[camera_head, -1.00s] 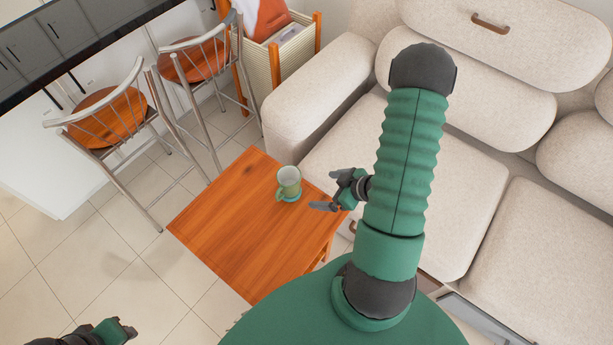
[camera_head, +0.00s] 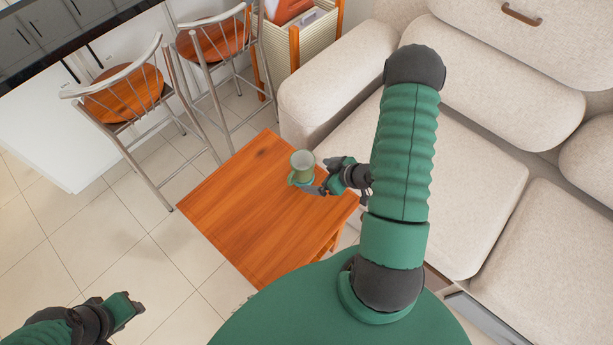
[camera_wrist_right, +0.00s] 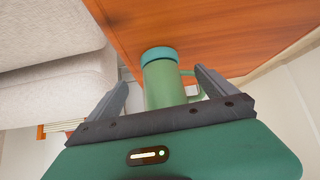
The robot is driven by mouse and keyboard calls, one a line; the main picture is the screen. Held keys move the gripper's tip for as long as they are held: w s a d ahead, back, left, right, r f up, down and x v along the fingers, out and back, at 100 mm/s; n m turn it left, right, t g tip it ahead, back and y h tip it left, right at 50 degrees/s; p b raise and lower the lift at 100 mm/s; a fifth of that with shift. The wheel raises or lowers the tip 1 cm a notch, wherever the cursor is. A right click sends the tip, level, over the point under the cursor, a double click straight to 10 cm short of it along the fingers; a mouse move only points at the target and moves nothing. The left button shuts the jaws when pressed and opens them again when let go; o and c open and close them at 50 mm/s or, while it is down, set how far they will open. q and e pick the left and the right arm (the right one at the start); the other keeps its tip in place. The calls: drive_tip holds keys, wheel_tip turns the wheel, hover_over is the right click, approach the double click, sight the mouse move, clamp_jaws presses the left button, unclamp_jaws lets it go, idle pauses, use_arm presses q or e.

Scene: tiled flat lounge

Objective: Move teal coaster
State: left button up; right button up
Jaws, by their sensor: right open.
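A green mug (camera_head: 303,160) stands upright on the wooden table, near its far right side. The teal coaster (camera_wrist_right: 158,54) shows as a round rim at the mug's base in the right wrist view, where the table is at the top. In the head view the coaster is small and partly hidden. My right gripper (camera_head: 318,180) is open just right of the mug. In the wrist view the mug (camera_wrist_right: 163,85) appears between its spread fingers; I cannot tell whether they touch it. My left gripper (camera_head: 128,308) is low at the left, away from the table; its jaws are unclear.
The orange-brown wooden table (camera_head: 250,215) is otherwise bare. A beige sofa (camera_head: 460,190) lies along the right. Two metal bar stools (camera_head: 122,98) stand behind on the left, and a woven basket (camera_head: 303,42) stands at the back. Tiled floor is open at the left.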

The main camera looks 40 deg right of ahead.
sight(305, 175)
drive_tip(key=b+x, duration=0.1)
drive_tip(key=x, duration=0.6)
drive_tip(key=shift+w+f+b, duration=0.15)
drive_tip(key=shift+w+b, duration=0.05)
drive_tip(key=shift+b, duration=0.1)
use_arm(q)
drive_tip(key=shift+s+x, duration=0.2)
drive_tip(key=shift+x, duration=0.75)
use_arm(e)
drive_tip(key=c, duration=1.5)
